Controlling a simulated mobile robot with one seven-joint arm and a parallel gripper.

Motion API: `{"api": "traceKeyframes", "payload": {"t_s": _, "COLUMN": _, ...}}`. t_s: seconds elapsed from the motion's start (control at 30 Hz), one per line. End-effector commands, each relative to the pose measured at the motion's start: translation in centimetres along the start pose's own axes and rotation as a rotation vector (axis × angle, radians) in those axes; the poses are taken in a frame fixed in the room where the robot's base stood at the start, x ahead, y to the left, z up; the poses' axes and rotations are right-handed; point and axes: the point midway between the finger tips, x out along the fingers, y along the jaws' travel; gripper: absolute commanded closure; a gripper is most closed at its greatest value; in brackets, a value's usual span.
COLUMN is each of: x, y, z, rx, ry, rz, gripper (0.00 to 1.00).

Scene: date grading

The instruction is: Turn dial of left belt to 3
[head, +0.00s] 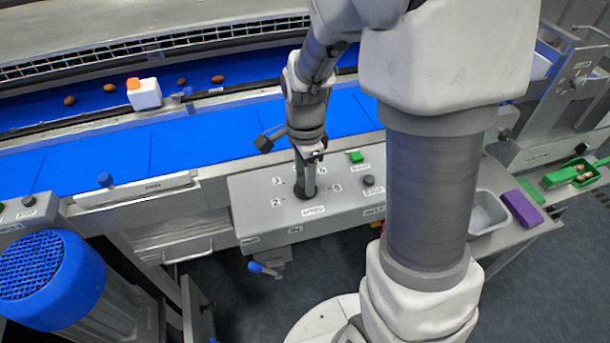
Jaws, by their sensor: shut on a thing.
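A grey control box (250,205) stands at the front edge of a blue belt, in the middle of the head view. A dark round dial (304,195) sits on its top, with small marks around it; a 2 and what looks like a 3 are on its left side. My gripper (305,188) points down from above and is shut on the dial. The fingers hide most of the dial, so I cannot tell which mark it points to. A green button (355,157) and a dark button (369,180) are on the box to the right of the dial.
A blue motor (48,275) is at lower left. A grey tray (487,212), purple block (521,209) and green scoop (572,174) lie right.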

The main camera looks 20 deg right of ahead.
Motion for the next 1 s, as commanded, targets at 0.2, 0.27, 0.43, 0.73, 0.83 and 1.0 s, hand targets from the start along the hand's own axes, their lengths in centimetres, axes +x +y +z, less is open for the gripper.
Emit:
{"api": "traceKeyframes", "payload": {"t_s": 0.2, "x": -0.05, "y": 0.00, "z": -0.02, "rx": -0.086, "ry": 0.000, "rz": 0.000, "gripper": 1.00}}
{"api": "traceKeyframes", "payload": {"t_s": 0.27, "x": -0.05, "y": 0.00, "z": -0.02, "rx": -0.125, "ry": 0.000, "rz": 0.000, "gripper": 1.00}}
{"api": "traceKeyframes", "payload": {"t_s": 0.43, "x": -0.06, "y": 0.01, "z": -0.01, "rx": -0.265, "ry": 0.000, "rz": -0.001, "gripper": 1.00}}
{"api": "traceKeyframes", "payload": {"t_s": 0.73, "x": -0.06, "y": 0.03, "z": -0.04, "rx": -0.550, "ry": 0.000, "rz": -0.001, "gripper": 1.00}}
{"api": "traceKeyframes", "payload": {"t_s": 0.83, "x": -0.07, "y": 0.03, "z": -0.02, "rx": -0.645, "ry": 0.000, "rz": -0.001, "gripper": 1.00}}
{"api": "traceKeyframes", "payload": {"t_s": 1.0, "x": -0.07, "y": 0.05, "z": -0.06, "rx": -0.806, "ry": 0.000, "rz": -0.001, "gripper": 1.00}}
